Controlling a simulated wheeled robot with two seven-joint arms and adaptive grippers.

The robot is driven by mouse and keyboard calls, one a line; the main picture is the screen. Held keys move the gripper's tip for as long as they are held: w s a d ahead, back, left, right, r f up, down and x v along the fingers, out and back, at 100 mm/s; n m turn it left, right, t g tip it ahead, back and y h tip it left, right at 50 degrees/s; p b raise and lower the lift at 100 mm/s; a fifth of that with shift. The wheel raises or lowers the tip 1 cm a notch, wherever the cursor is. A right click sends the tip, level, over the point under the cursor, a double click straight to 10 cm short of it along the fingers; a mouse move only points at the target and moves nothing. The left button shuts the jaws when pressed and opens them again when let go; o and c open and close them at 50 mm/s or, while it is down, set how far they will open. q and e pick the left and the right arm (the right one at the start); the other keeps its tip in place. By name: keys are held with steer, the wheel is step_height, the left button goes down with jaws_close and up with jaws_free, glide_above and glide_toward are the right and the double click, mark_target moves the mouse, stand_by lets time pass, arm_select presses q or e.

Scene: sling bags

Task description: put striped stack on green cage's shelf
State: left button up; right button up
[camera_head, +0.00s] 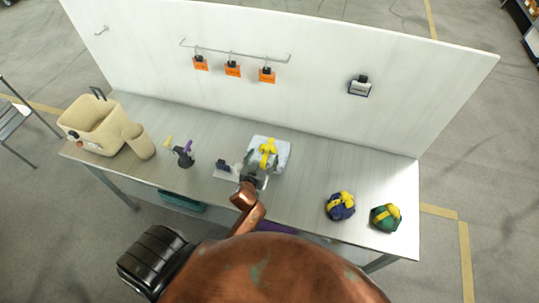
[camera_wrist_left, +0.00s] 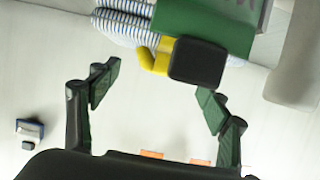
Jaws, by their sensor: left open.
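The striped stack (camera_head: 282,152), pale blue and white with a yellow strap on top, sits on the table near its middle. In the left wrist view its blue-striped side (camera_wrist_left: 122,22) shows at the top, beside a yellow strap (camera_wrist_left: 154,56). My left gripper (camera_head: 253,179) is at the stack's near side in the head view. In the wrist view its fingers (camera_wrist_left: 160,92) are spread, with nothing between them. A green panel (camera_wrist_left: 208,20) and a black pad lie beyond the fingertips; I cannot tell what they belong to. I cannot make out a green cage for certain. My right gripper is out of view.
A beige bin (camera_head: 92,125) and beige cup (camera_head: 139,142) stand at the table's left, near a dark tool (camera_head: 184,157). A blue bundle (camera_head: 340,207) and green bundle (camera_head: 381,219) sit at right. A teal crate (camera_head: 181,201) is below. Orange tags (camera_head: 232,70) hang behind.

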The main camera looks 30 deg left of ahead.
mark_target(267, 149)
arm_select(q)
steer(key=shift+x, duration=0.85)
steer(key=shift+w+a, duration=0.2)
steer(key=shift+w, duration=0.15)
steer(key=x, duration=0.3)
steer(key=shift+w+p, duration=0.35)
steer(key=shift+w+a+f, duration=0.1)
steer(key=shift+w+f, duration=0.15)
steer(key=shift+w, duration=0.15)
steer(key=c, duration=1.5)
jaws_close()
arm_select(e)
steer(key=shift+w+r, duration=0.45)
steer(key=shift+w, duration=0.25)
